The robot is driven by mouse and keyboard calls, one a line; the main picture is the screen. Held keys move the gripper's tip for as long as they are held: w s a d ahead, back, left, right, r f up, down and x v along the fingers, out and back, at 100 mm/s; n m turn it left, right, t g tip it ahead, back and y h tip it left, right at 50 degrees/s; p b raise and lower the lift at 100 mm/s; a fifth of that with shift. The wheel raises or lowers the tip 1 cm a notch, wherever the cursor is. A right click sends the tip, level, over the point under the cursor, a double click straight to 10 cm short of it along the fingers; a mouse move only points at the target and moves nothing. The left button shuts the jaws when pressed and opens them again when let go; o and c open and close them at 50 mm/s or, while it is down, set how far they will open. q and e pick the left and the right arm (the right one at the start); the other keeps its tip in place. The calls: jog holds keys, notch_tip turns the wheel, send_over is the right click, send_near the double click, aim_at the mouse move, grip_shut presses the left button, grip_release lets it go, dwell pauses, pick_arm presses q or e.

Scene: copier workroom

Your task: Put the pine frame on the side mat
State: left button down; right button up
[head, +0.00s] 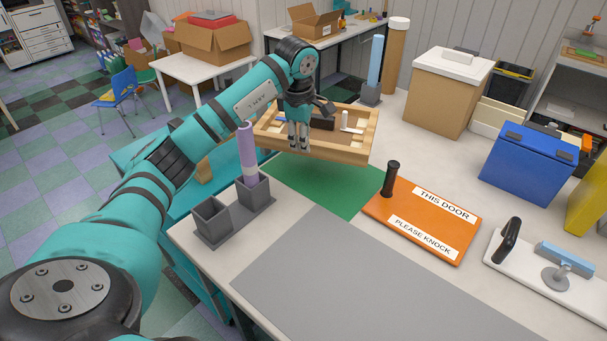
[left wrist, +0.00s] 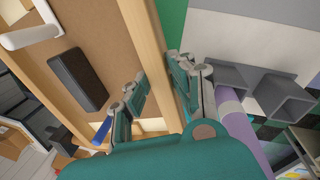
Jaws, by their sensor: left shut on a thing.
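The pine frame (head: 345,155) is a shallow light-wood tray with a brown floor. My left gripper (head: 299,142) is shut on its near wall; in the left wrist view the fingers (left wrist: 166,92) straddle the pine wall (left wrist: 150,60). Inside the frame are a dark block (head: 321,123), also in the left wrist view (left wrist: 78,80), a white upright piece (head: 345,119) and a small blue piece. A green mat (head: 325,188) lies on the table just in front of and below the frame. The frame hides the mat's far part, and whether they touch is unclear. My right gripper is out of view.
A grey double holder (head: 226,219) with a purple roll (head: 247,155) stands left of the green mat. An orange door sign (head: 420,221) with a black handle lies to its right. A large grey mat (head: 350,285) lies nearer. A blue box (head: 530,162) stands far right.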

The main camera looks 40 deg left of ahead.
aim_at(302, 155)
pick_arm(q)
notch_tip(302, 155, down, 7)
jog(key=shift+f+p, duration=0.1)
jog(key=shift+p, duration=0.4)
notch_tip(302, 155, down, 5)
jog(key=shift+r+p, duration=0.1)
jog(key=shift+p, duration=0.35)
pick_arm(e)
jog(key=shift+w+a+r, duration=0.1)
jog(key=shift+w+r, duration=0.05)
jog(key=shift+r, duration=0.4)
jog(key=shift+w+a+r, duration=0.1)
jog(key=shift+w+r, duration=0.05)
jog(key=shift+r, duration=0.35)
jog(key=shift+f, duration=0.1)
pick_arm(q)
jog(key=c, duration=1.6)
grip_release()
jog(key=shift+f, duration=0.25)
jog(key=o, duration=0.5)
jog(key=shift+c, duration=0.2)
jog(key=shift+r, duration=0.1)
